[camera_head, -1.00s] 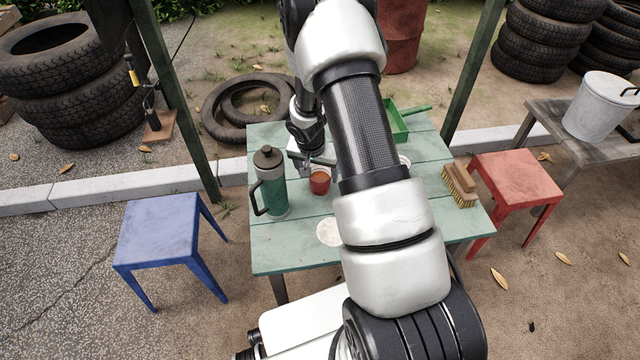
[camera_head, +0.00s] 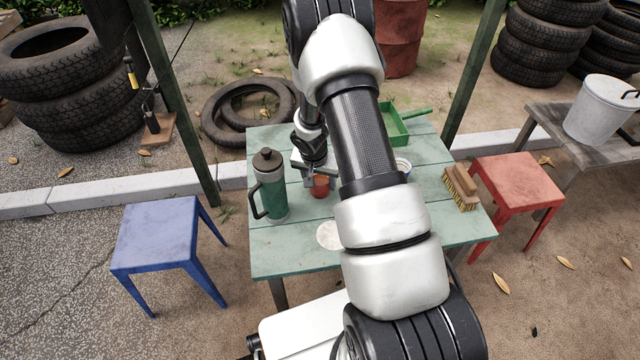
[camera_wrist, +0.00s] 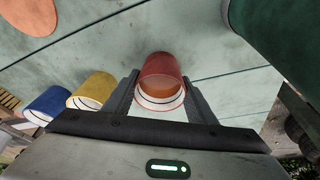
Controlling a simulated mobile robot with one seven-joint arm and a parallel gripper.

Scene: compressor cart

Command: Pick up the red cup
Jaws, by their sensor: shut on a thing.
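The red cup (camera_head: 320,187) is on or just above the green table (camera_head: 290,248), to the right of the flask; I cannot tell whether it touches the table. My gripper (camera_head: 312,180) is at the cup, and its hand hides the cup's upper part in the head view. In the wrist view, the red cup (camera_wrist: 161,82) sits between the two dark fingers of my gripper (camera_wrist: 161,95), which are shut on it. The cup's white inside rim and some brownish contents show.
A green flask with a handle (camera_head: 270,185) stands close left of the cup. A blue cup (camera_wrist: 47,104) and a yellow cup (camera_wrist: 92,91) show in the wrist view. A brush (camera_head: 460,185) and a green tray (camera_head: 394,128) are on the table. A pale disc (camera_head: 329,234) lies in front.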

